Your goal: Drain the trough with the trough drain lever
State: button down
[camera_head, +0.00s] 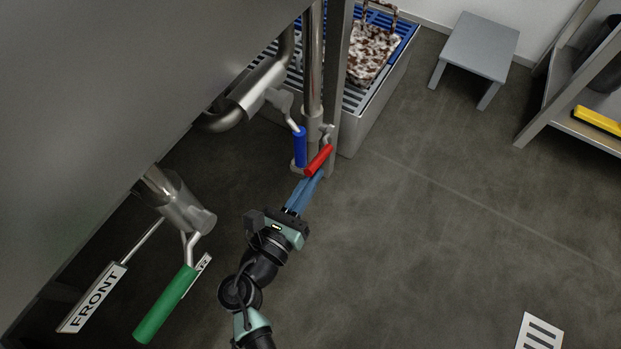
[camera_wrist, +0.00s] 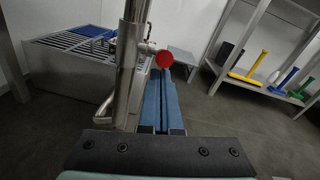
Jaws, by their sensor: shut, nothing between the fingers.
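Three lever handles show, and I cannot read which one is named the trough drain lever. A red handle (camera_head: 318,160) sits on a thin vertical pipe beside the tank leg; its round end (camera_wrist: 164,58) faces me in the wrist view. A blue handle (camera_head: 299,147) hangs from the bent steel pipe. A green handle (camera_head: 165,305) hangs from the near outlet by a FRONT sign. My gripper (camera_head: 318,177) has long blue fingers, shut together and empty. Its tips are close to the red handle, just below its end in the wrist view (camera_wrist: 160,76); I cannot tell whether they touch.
The large grey tank (camera_head: 120,90) overhangs at left, with a steel leg (camera_head: 337,90) near my fingers. A grated trough-like box (camera_head: 375,105) stands behind, holding a brown-and-white mottled item. A grey stool (camera_head: 478,45) and shelf (camera_head: 575,130) stand at right. The central floor is clear.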

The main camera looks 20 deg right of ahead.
aim_at(312, 169)
dwell(0.3)
jog(key=r+p, duration=0.1)
jog(key=p, duration=0.3)
jog(key=shift+r, duration=0.2)
jog(key=r+g+y+p, duration=0.1)
jog(key=p, duration=0.4)
jog(key=r+y+p, duration=0.1)
jog(key=p, duration=0.3)
jog(key=shift+w+d+r+g+p, duration=0.2)
jog(key=shift+g+p, duration=0.15)
jog(key=shift+g, duration=0.05)
jog(key=r+g+y+p, duration=0.1)
jog(key=p, duration=0.4)
jog(key=shift+w+d+r+p, duration=0.15)
jog(key=shift+d+p, duration=0.05)
jog(key=shift+p, duration=0.45)
jog(key=shift+f, duration=0.3)
